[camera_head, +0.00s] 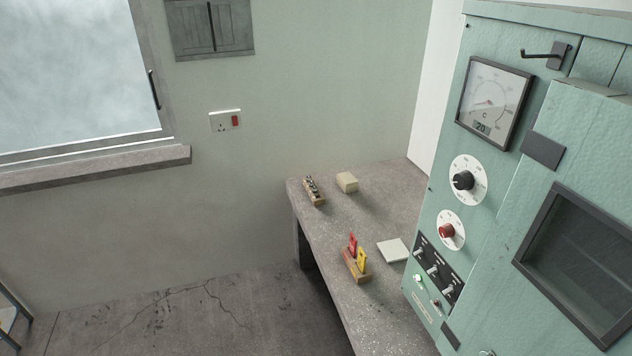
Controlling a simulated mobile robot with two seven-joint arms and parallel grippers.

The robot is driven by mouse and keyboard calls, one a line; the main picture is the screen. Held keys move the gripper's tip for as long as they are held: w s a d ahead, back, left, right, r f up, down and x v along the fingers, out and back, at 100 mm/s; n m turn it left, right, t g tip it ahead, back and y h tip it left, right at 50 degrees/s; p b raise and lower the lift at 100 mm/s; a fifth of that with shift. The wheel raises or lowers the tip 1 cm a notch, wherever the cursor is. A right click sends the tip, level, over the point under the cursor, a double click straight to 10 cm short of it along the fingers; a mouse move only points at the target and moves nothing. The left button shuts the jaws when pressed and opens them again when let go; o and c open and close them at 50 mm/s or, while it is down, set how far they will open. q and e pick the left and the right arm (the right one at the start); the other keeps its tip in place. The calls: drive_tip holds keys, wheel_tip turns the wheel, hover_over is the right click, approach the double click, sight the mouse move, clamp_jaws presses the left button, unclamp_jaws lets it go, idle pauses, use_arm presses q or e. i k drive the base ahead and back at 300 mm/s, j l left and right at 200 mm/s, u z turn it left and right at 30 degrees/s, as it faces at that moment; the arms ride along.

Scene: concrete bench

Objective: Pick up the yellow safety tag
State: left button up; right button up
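The yellow safety tag (362,260) stands upright in a small wooden holder (357,274) on the concrete bench (345,225). A red tag (352,244) stands beside it in the same holder, to its left and slightly behind. The lower ends of both tags are hidden by the holder. Neither of my grippers shows in the head view.
A white flat square (393,250) lies right of the holder. A beige block (347,182) and a wooden rack of small items (314,190) sit at the bench's far end. A green cabinet (500,180) with dials rises close on the right. The bench middle is clear.

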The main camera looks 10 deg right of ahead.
sight(361, 258)
drive_tip(key=i+j+z, duration=0.1)
drive_tip(key=i+z, duration=0.35)
drive_tip(key=i+j+z, duration=0.3)
drive_tip(key=i+z, duration=0.15)
drive_tip(key=i+j+z, duration=0.85)
drive_tip(key=j, duration=0.25)
drive_tip(key=i+j+z, duration=0.2)
drive_tip(key=j+z, duration=0.2)
drive_tip(key=i+j+z, duration=0.1)
drive_tip(key=j+z, duration=0.3)
drive_tip(key=j, duration=0.2)
drive_tip(key=j+z, duration=0.45)
drive_tip(key=j, duration=0.15)
drive_tip(key=j+z, duration=0.4)
drive_tip(key=j, duration=0.2)
